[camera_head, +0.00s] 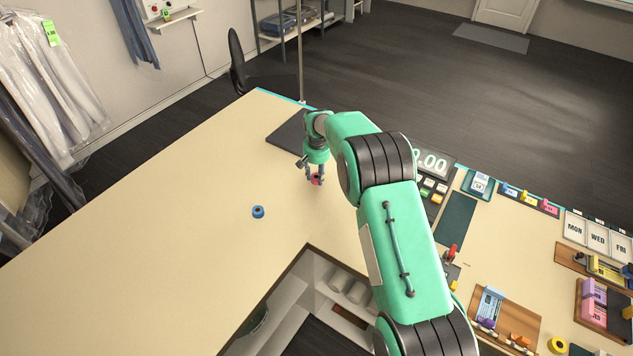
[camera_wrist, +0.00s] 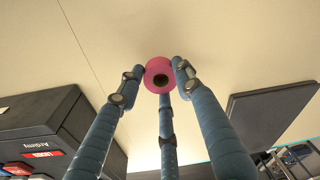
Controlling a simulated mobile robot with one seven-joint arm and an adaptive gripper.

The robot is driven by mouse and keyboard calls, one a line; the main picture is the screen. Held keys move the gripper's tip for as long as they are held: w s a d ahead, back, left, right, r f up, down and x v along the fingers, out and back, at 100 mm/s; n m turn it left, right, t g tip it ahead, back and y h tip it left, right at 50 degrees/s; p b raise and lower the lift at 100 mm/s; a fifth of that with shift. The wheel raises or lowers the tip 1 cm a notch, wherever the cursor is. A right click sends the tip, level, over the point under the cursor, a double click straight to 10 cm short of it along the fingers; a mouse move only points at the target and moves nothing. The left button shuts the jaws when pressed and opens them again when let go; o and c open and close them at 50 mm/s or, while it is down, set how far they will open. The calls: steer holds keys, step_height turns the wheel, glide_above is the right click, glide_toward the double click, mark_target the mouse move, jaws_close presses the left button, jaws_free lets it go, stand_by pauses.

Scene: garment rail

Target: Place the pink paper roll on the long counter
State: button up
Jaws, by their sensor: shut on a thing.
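The pink paper roll (camera_wrist: 151,68) is between the fingertips of my gripper (camera_wrist: 160,75) in the wrist view, its dark core facing the camera. In the head view, my gripper (camera_head: 316,178) is over the long counter (camera_head: 180,220), near its inner corner, shut on the small pink roll (camera_head: 317,180). The roll is at or just above the counter top; I cannot tell whether it touches. The arm partly hides the counter to the right of the gripper.
A blue roll (camera_head: 258,212) stands on the counter to the left. A dark flat pad (camera_head: 288,136) lies behind the gripper. A register with a display (camera_head: 433,162) is to the right. The left part of the counter is clear.

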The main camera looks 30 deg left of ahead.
mark_target(316, 178)
steer(key=shift+f, duration=0.1)
steer(key=shift+f+p, duration=0.3)
steer(key=shift+f, duration=1.35)
steer(key=shift+f, duration=0.1)
steer(key=o, duration=1)
steer(key=shift+s+d+r+b, duration=0.15)
steer(key=shift+s+r+b, duration=0.05)
steer(key=shift+r, duration=1.8)
steer(key=shift+s+d+r+b, duration=0.1)
steer(key=shift+s+r+b, duration=0.1)
steer(key=shift+r, duration=1.85)
steer(key=shift+s+d+r+b, duration=0.15)
steer(key=shift+r+b, duration=0.05)
steer(key=shift+r, duration=1.8)
steer(key=shift+r, duration=0.1)
